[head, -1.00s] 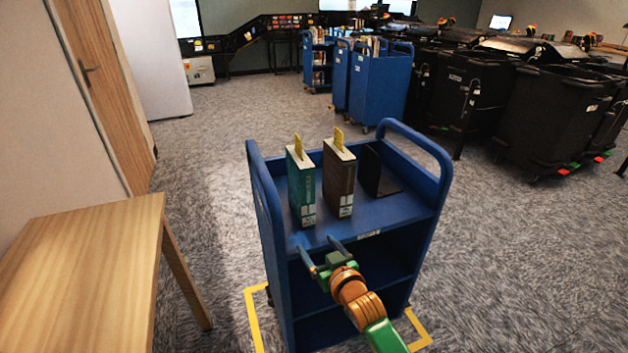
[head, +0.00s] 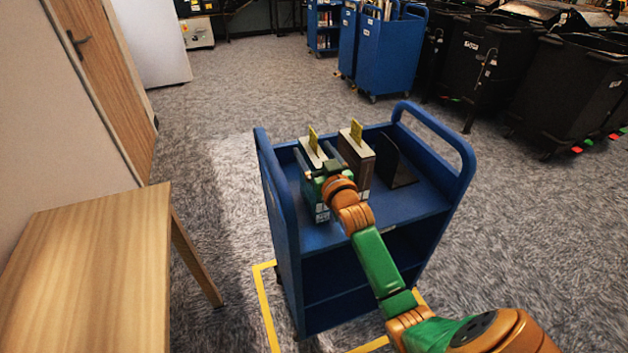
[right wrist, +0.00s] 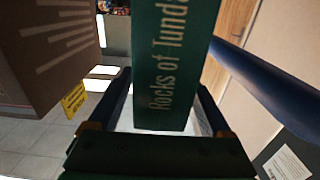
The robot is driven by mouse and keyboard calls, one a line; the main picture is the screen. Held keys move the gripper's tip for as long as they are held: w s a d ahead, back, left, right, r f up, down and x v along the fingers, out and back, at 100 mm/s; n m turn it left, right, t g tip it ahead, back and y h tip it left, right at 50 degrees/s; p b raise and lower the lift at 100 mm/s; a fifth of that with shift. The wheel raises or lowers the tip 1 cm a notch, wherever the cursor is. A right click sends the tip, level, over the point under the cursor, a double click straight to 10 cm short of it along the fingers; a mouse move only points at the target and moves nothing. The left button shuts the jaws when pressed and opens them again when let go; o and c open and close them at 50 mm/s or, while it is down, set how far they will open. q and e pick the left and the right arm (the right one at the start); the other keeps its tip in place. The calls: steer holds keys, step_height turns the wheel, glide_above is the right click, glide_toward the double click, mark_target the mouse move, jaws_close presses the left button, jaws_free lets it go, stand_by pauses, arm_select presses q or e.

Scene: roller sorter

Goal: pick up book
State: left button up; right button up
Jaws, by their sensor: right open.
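A green book (head: 308,190) stands upright on the top shelf of the blue cart, with a yellow slip in its top. A brown book (head: 358,160) with a yellow slip stands just to the right. My left gripper is not in view.
The blue cart (head: 430,212) has raised end handles; a dark bookend (head: 398,172) stands right of the brown book. A wooden table (head: 90,260) is at the left. Black bins (head: 565,95) and other blue carts (head: 390,55) stand behind. Carpet between is clear.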

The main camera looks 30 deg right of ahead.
steer(key=shift+w+d+f, duration=0.1)
steer(key=shift+w, duration=0.2)
steer(key=shift+s, duration=0.1)
steer(key=c, duration=0.4)
jaws_close()
stand_by(0.7)
